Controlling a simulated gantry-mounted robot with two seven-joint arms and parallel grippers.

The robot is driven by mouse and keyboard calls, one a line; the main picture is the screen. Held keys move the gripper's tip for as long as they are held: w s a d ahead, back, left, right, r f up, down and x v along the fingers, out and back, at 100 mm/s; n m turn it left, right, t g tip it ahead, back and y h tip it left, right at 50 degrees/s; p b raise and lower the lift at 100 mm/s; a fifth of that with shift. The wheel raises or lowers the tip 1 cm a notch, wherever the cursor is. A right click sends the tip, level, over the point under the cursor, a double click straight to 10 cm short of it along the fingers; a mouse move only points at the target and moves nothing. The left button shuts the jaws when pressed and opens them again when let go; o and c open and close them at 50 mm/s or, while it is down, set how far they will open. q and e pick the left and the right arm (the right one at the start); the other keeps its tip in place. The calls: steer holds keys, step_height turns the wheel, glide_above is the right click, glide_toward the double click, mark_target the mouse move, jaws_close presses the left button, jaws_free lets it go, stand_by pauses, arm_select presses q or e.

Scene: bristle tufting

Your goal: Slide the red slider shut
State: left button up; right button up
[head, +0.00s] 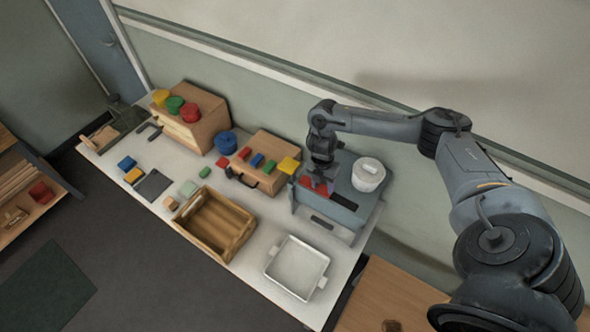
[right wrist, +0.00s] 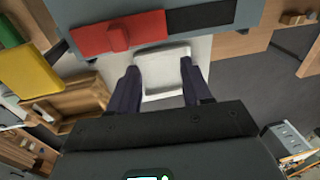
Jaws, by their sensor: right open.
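The red slider (head: 306,181) is a flat red panel on top of a blue-grey box (head: 366,206). A dark opening (head: 344,202) lies beside it on its right. In the right wrist view the red slider (right wrist: 90,40) has a raised red knob (right wrist: 118,37), and the dark opening (right wrist: 200,17) shows on its right. My right gripper (head: 320,191) points down over the box, close to the slider, and partly hides it. In the right wrist view its fingers (right wrist: 158,68) are apart with nothing held between them; the knob shows beyond the fingertips. My left gripper is not in view.
A white lidded pot (head: 368,174) stands on the box, right of my gripper. A wooden case (head: 262,158) with coloured blocks stands to the left. A wooden crate (head: 214,222) and a white tray (head: 297,267) lie in front on the white table.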

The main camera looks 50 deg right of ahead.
steer(key=shift+t, duration=0.8)
steer(key=w+d+r, duration=0.1)
steer(key=w+r, duration=0.1)
steer(key=w+d+r+b, duration=0.1)
steer(key=w+r, duration=0.1)
steer(key=shift+d, duration=0.3)
step_height(320, 180, down, 4)
steer(key=shift+b, duration=0.9)
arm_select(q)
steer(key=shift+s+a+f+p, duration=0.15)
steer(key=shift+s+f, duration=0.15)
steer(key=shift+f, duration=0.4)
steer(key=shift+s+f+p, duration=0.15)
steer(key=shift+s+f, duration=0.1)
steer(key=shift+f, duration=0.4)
arm_select(e)
steer(key=shift+f, duration=2.7)
jaws_close()
